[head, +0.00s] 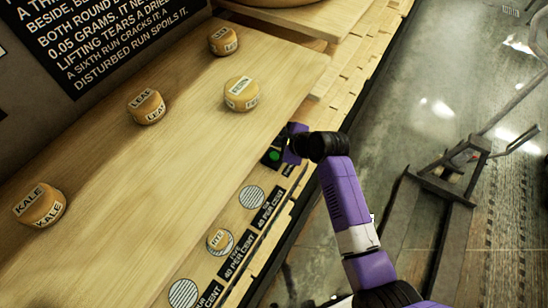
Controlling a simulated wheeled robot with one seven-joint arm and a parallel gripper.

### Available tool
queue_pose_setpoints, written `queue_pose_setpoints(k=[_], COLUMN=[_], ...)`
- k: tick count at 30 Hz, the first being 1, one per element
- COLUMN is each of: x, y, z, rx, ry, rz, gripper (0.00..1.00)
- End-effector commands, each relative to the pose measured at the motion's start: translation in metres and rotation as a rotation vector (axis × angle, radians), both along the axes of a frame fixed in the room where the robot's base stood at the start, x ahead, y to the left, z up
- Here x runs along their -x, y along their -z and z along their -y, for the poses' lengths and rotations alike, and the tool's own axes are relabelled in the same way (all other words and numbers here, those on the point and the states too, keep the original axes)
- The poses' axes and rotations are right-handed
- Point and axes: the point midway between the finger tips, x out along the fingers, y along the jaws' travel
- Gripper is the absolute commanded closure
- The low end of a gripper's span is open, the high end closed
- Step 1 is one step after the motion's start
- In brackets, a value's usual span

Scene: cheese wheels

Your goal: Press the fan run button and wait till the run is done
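A round green button (274,156) sits on a small black panel at the right edge of the wooden table, in the head view. I take it to be the fan run button, but no label on it is readable. My gripper (284,145) is a small purple shape right beside the button, at the end of my purple arm. It partly covers the black panel. I cannot tell whether it touches the button or whether its fingers are open or shut. No fan is recognisable in view.
Cheese wheels stand on the table (110,235): one marked KALE (40,206), others unclear (147,106), (241,94), (223,41). Dark trolley (452,180) right.

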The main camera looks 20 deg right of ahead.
Motion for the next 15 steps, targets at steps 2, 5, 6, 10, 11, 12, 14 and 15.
queue_pose_setpoints(k=[2, 5, 6, 10, 11, 12, 14, 15], x=[0.000, 0.000, 0.000, 0.000, 0.000, 0.000, 0.000, 0.000], y=[0.017, 0.028, 0.031, 0.043, 0.044, 0.046, 0.048, 0.048], z=[0.000, 0.000, 0.000, 0.000, 0.000, 0.000, 0.000, 0.000], rx=[0.000, 0.000, 0.000, 0.000, 0.000, 0.000, 0.000, 0.000], ry=[0.000, 0.000, 0.001, -0.001, -0.001, -0.001, 0.000, 0.000], rz=[0.000, 0.000, -0.001, -0.001, -0.001, -0.001, 0.000, 0.000], gripper=[1.00, 1.00, 1.00, 1.00, 1.00, 1.00, 1.00, 1.00])
